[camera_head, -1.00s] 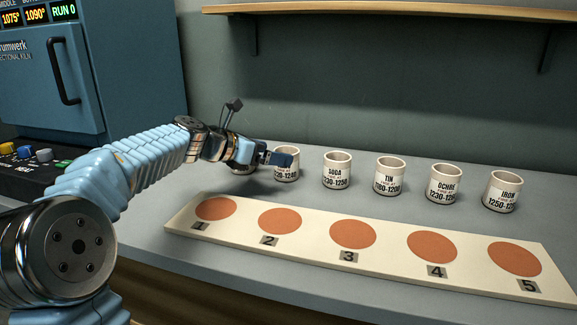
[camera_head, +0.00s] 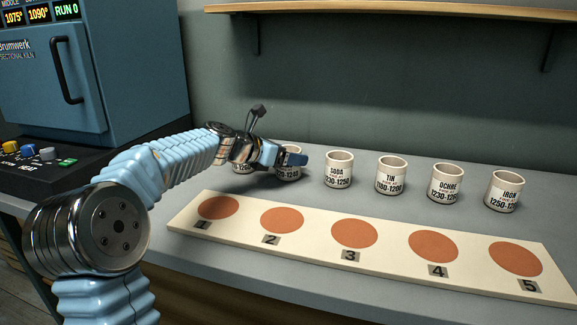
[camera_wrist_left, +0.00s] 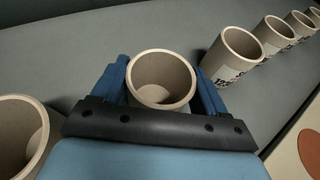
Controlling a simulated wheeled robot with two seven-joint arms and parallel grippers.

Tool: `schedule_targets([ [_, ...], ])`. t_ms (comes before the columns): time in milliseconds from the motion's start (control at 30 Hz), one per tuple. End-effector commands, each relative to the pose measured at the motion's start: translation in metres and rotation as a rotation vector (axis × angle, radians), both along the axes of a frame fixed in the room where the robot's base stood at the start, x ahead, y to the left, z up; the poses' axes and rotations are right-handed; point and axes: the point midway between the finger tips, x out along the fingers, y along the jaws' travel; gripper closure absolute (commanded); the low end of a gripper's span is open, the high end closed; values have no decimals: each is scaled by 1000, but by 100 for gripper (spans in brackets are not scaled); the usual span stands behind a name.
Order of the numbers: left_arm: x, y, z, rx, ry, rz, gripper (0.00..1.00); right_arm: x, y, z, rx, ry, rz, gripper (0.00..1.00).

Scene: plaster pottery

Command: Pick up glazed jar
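Several cream jars with black labels stand upright in a row on the grey counter. My left gripper (camera_head: 288,159) is at the second jar from the left (camera_head: 289,176), whose label is partly hidden. In the left wrist view that jar (camera_wrist_left: 161,68) stands between the two blue fingers of my left gripper (camera_wrist_left: 162,85), one on each side. The fingers are spread about as wide as the jar; firm contact does not show. The leftmost jar (camera_head: 242,169) is partly behind my wrist. The SODA jar (camera_head: 339,170) is to the right. My right gripper is not in view.
The TIN (camera_head: 391,176), OCHRE (camera_head: 445,184) and IRON (camera_head: 502,192) jars continue the row. A cream board (camera_head: 190,218) with numbered orange discs lies in front. A blue kiln (camera_head: 120,80) is at the left; a wooden shelf (camera_head: 400,12) hangs above.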

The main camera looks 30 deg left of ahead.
Motion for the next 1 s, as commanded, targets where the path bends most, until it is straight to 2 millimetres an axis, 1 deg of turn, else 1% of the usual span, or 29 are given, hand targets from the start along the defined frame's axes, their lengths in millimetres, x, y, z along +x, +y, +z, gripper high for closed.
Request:
schedule_targets([
  [33,0,0,0,0,0,0,48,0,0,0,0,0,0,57],
  [133,0,0,0,0,0,0,62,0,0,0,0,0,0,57],
  [367,0,0,1,0,-1,0,62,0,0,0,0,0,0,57],
  [533,0,0,12,1,-3,-1,62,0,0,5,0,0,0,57],
  [667,0,0,33,2,-4,-1,62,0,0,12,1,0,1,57],
  [700,-3,2,40,2,-5,2,62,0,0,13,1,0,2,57],
  [767,-13,7,52,2,-6,3,62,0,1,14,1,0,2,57],
  [867,-30,15,75,3,-5,3,62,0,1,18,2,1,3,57],
  [967,-48,24,95,4,-6,3,62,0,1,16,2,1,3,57],
  [1000,-59,29,98,2,-4,4,62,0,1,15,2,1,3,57],
])
